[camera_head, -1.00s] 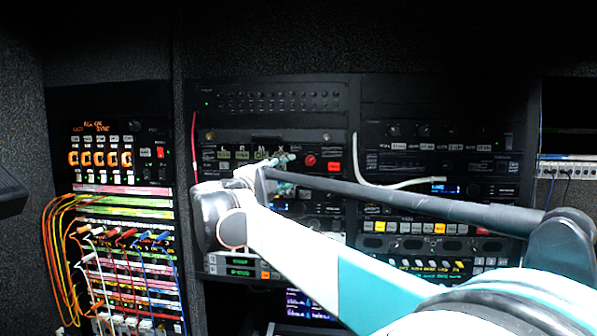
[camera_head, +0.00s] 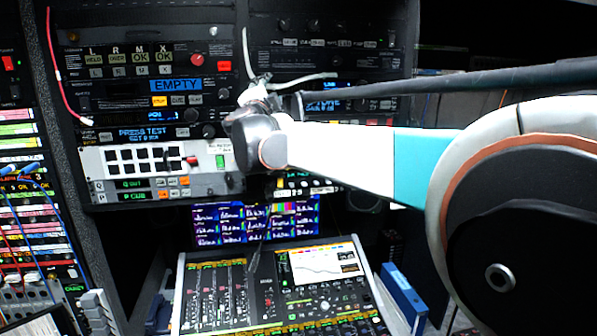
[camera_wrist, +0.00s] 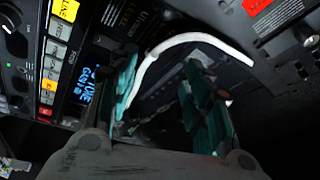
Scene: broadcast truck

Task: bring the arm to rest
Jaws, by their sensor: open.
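My gripper (camera_wrist: 163,92) is open in the wrist view, with its two teal-lined fingers apart and nothing held between them. A white cable (camera_wrist: 190,40) curves behind and past the fingertips; I cannot tell whether they touch it. In the head view my arm reaches in from the right, its wrist in front of the equipment rack (camera_head: 120,75). The gripper there is small and partly hidden by the wrist. The white cable also shows in the head view (camera_head: 300,78), beside the wrist.
A mixing console (camera_head: 270,290) with a lit screen stands below the arm. A monitor (camera_head: 225,222) sits behind it. A patch bay with coloured cables (camera_head: 25,195) is at the left. A red cable (camera_head: 55,70) hangs on the rack's left side.

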